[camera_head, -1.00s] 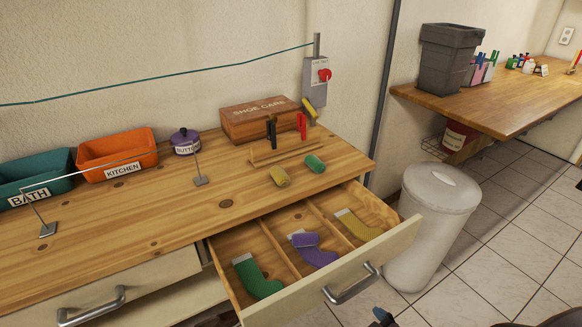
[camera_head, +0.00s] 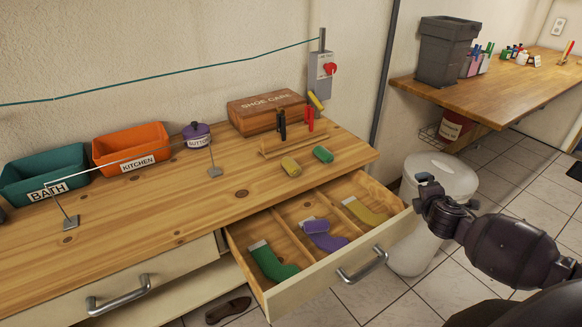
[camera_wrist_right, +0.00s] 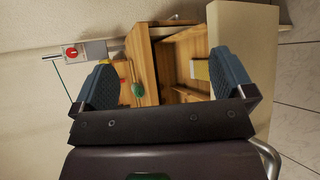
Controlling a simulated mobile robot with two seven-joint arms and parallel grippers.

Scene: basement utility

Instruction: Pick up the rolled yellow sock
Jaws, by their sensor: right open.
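The rolled yellow sock (camera_head: 291,167) lies on the wooden worktop, left of a rolled green sock (camera_head: 323,154) and behind the open drawer. A flat yellow sock (camera_head: 364,211) lies in the drawer's right compartment. My right gripper (camera_head: 426,179) is in the air at the drawer's right end, well apart from the rolled yellow sock. In the right wrist view its two blue fingers (camera_wrist_right: 165,72) are spread with nothing between them. That view shows the rolled green sock (camera_wrist_right: 138,90); I cannot make out the rolled yellow one there. My left gripper is not in view.
The open drawer (camera_head: 311,290) also holds a flat green sock (camera_head: 272,262), a purple sock (camera_head: 327,242) and a rolled purple sock (camera_head: 315,226). A wooden rack (camera_head: 293,146) with clothespins stands behind the rolled socks. A white bin (camera_head: 440,170) stands right of the drawer.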

